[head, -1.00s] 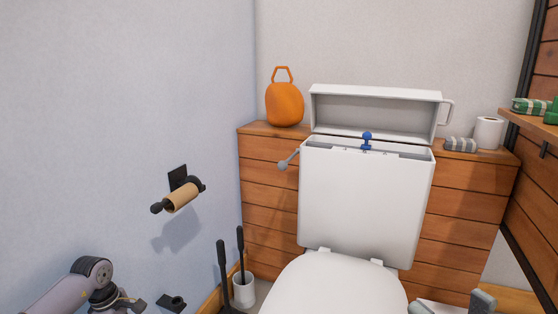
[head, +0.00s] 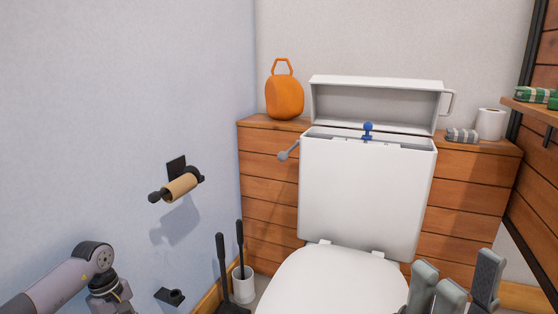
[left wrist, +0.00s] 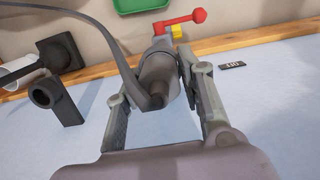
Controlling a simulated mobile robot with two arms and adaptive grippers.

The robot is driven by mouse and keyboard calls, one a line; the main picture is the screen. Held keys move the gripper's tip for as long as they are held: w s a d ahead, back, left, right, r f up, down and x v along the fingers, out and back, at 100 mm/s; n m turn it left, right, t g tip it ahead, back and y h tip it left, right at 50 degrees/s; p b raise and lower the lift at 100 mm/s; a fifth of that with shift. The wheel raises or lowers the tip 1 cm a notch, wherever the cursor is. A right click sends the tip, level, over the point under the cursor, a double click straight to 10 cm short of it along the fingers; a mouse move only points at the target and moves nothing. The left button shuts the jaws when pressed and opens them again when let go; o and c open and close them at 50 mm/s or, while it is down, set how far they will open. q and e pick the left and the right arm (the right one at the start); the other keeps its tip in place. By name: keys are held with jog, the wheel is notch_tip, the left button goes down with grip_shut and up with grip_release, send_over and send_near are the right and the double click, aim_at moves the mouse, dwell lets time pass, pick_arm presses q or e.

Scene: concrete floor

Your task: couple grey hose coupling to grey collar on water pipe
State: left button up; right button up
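In the left wrist view, the grey hose coupling (left wrist: 156,82) sits between the two fingers of my left gripper (left wrist: 158,92), which look closed on its sides. A dark grey hose (left wrist: 100,38) curves from the upper left down to it. Just beyond is a grey fitting, seemingly the collar (left wrist: 160,46) on the water pipe, by a red valve handle (left wrist: 184,21). The coupling covers much of it, so I cannot tell whether they touch. My left gripper is out of the head view. My right gripper (head: 460,287) is open and empty at the lower right.
The toilet (head: 335,283) has its cistern open, with the lid (head: 380,84) tilted up behind. A paper roll holder (head: 180,187) juts from the left wall above my left arm. A brush in a white pot (head: 243,284) stands left of the toilet.

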pick_arm(q)
jog(key=o, duration=0.3)
jog(key=shift+o, duration=0.2)
jog(key=shift+r, duration=0.1)
